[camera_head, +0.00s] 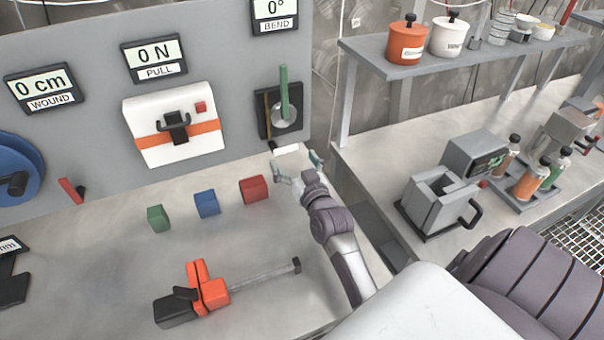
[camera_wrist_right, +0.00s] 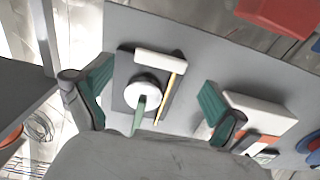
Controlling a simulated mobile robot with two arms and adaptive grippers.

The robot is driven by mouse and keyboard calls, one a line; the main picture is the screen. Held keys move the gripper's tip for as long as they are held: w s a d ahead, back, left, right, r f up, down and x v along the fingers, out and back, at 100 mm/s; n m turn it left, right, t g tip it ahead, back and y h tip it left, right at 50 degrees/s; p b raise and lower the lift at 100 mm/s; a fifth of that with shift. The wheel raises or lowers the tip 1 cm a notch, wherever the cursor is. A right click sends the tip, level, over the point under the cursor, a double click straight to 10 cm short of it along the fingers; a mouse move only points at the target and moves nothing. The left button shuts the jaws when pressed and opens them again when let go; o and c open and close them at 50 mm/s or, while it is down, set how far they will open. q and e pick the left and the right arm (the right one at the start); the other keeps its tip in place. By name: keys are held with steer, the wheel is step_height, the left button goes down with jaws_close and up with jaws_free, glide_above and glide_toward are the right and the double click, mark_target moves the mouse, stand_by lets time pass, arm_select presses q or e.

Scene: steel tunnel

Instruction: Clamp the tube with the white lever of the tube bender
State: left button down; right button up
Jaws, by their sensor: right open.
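The tube bender's dark plate (camera_head: 264,122) is on the grey panel, under the 0° BEND display. It carries a round grey die (camera_head: 285,117), an upright green lever (camera_head: 284,88) and a thin brass-yellow tube (camera_head: 268,115). The white lever (camera_head: 286,149) lies across the plate's lower end. In the wrist view the white lever (camera_wrist_right: 160,62) sits close to the yellow tube's end (camera_wrist_right: 166,97); I cannot tell whether they touch. My right gripper (camera_head: 297,165) is open and empty, just below and in front of the white lever. My left gripper is not in view.
Green (camera_head: 158,218), blue (camera_head: 207,203) and red (camera_head: 253,189) blocks stand on the bench left of my right gripper. An orange-and-black clamp tool (camera_head: 205,289) lies in front. The white pull box (camera_head: 172,122) is on the panel. A shelf (camera_head: 400,72) is at right.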

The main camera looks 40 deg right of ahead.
steer(key=v, duration=0.6)
steer(key=shift+s, duration=0.4)
